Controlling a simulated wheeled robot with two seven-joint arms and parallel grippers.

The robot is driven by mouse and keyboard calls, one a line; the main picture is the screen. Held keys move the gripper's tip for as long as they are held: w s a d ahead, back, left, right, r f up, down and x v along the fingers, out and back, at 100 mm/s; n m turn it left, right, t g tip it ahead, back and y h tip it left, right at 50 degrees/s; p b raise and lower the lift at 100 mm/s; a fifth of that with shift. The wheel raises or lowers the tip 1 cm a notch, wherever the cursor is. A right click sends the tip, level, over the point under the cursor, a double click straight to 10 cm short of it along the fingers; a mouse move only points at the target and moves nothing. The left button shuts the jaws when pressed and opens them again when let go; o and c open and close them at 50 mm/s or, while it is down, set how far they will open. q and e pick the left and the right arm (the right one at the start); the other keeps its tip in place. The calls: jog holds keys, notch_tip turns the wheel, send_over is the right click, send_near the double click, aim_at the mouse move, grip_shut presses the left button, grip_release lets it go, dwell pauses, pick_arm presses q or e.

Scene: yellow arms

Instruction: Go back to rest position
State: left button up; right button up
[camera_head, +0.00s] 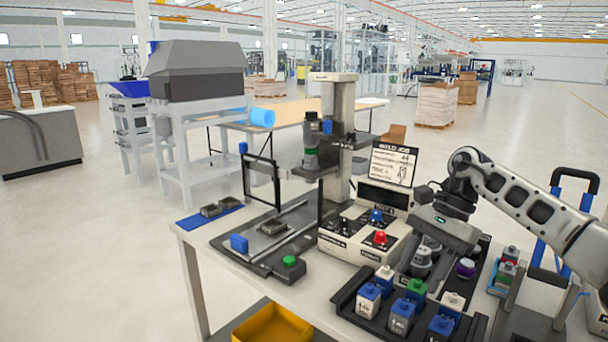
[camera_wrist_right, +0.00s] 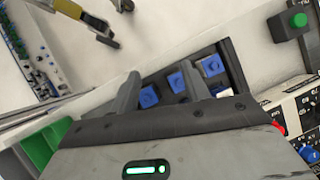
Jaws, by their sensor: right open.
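My right gripper (camera_head: 442,232) hangs over the right part of the workbench in the head view, on the arm that comes in from the right. In the right wrist view its two fingers (camera_wrist_right: 163,88) are apart, with nothing held between them. Beyond the fingertips is a black tray (camera_wrist_right: 232,60) with several blue-topped containers (camera_wrist_right: 150,96). In the head view this tray (camera_head: 345,300) is at the bench's front edge, in front of the gripper. My left gripper is not in view.
A control box with a red button (camera_head: 380,238) stands left of the gripper, under a job sign (camera_head: 393,164). A press column (camera_head: 338,130) and a green button (camera_head: 290,262) are further left. A yellow bin (camera_head: 272,326) sits below the bench. A blue hand truck (camera_head: 574,205) stands at the right.

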jog(key=s+a+f+m+t+y, duration=0.2)
jog(key=a+f+m+y, duration=0.1)
jog(key=a+m+y, duration=0.4)
jog(key=s+a+f+m+t+y, duration=0.2)
jog(key=s+a+m+y, duration=0.15)
jog(key=a, duration=0.45)
jog(key=s+a+f+m+t+y, duration=0.2)
jog(key=a+f+m+y, duration=0.15)
jog(key=a+m, duration=0.4)
jog(key=s+d+f+m+t+h, duration=0.2)
jog(key=d+f+m+t+h, duration=0.35)
jog(key=m, duration=0.85)
jog(key=s+d+f+m+t+h, duration=0.1)
jog(key=d+f+m+t+h, duration=0.5)
jog(key=m, duration=0.8)
jog(key=s+d+f+m+g+h, duration=0.2)
jog(key=s+d+f+m, duration=0.1)
jog(key=s+m, duration=0.3)
jog(key=s+d+f+m+g+h, duration=0.2)
jog(key=s+d+f+m, duration=0.1)
jog(key=s+f+m, duration=0.3)
jog(key=shift+s+m+g+h, duration=0.35)
jog(key=shift+s+m, duration=0.15)
jog(key=shift+s, duration=0.65)
jog(key=shift+a, duration=0.1)
